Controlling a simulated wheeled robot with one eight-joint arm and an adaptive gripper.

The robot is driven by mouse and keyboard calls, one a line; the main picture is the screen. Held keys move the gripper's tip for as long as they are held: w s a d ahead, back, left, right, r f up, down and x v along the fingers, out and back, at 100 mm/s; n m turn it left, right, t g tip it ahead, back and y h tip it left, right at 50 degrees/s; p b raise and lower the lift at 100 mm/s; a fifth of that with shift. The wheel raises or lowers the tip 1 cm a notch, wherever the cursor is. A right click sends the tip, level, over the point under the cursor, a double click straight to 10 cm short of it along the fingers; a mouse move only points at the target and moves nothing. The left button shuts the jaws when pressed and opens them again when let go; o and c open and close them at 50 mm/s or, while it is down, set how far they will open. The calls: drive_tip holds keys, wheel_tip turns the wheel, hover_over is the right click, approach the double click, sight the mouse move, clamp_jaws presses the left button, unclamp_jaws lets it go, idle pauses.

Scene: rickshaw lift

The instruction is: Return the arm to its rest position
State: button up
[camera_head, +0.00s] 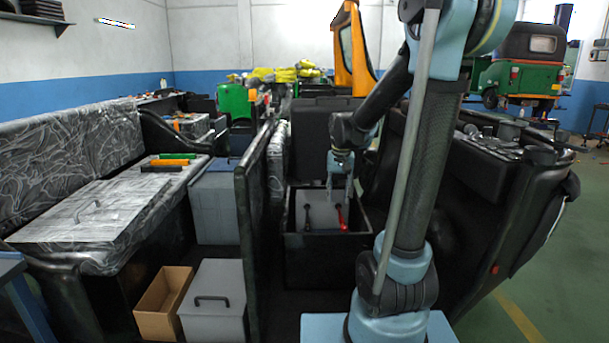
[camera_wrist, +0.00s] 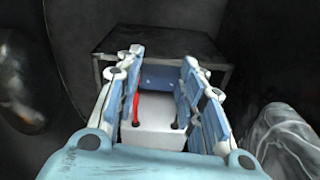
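My gripper (camera_head: 339,192) hangs from my arm with its fingers pointing down, over a black open box (camera_head: 320,247). In the wrist view the two blue-and-white fingers of my gripper (camera_wrist: 162,72) stand apart with nothing held between them. Below the fingers, a red-handled tool (camera_head: 342,216) and a dark tool (camera_head: 307,217) rest in the black box, against a light grey surface. The red tool also shows between the fingers in the wrist view (camera_wrist: 136,108). My arm is bent, its upright link rising on the right of the head view.
A dark upright panel (camera_head: 250,235) stands left of the black box. A grey lidded box (camera_head: 213,300) and an open cardboard box (camera_head: 163,302) sit at the lower left. Black seats (camera_head: 480,165) lie right of my arm. Green floor (camera_head: 550,285) is open at far right.

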drive_tip(key=s+d+f, duration=0.2)
drive_tip(key=s, duration=0.6)
drive_tip(key=s+d+f+n, duration=0.1)
drive_tip(key=s+d+f, duration=0.1)
drive_tip(key=s, duration=0.6)
drive_tip(key=s+d+f+t, duration=0.1)
drive_tip(key=s+d, duration=0.2)
drive_tip(key=s, duration=0.5)
drive_tip(key=shift+s+d+f+n, duration=0.15)
drive_tip(key=shift+s+f+n, duration=0.15)
drive_tip(key=shift+f, duration=0.1)
drive_tip(key=shift+s, duration=0.1)
